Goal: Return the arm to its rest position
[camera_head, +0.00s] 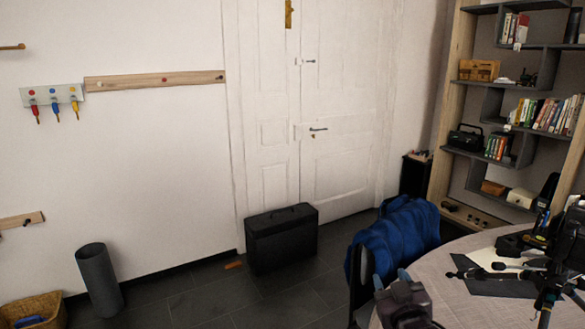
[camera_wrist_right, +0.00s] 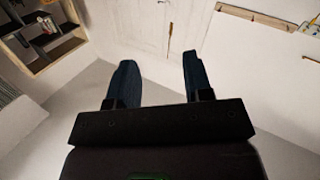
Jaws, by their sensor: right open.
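My right gripper (camera_head: 390,277) shows at the bottom of the head view, right of the middle, in front of the table's left edge. It points away toward the door. In the right wrist view its two dark blue fingers (camera_wrist_right: 157,66) stand apart with nothing between them, so it is open and empty. The wall and white door (camera_wrist_right: 150,25) lie beyond the fingers. Most of my right arm is hidden below the head view's edge. My left gripper is not in view.
A round table (camera_head: 455,305) at the lower right holds a black tripod (camera_head: 550,285) and dark items. A chair with a blue jacket (camera_head: 395,235) stands close beyond my right gripper. A black case (camera_head: 282,240), grey bin (camera_head: 98,280) and basket (camera_head: 35,308) stand farther off.

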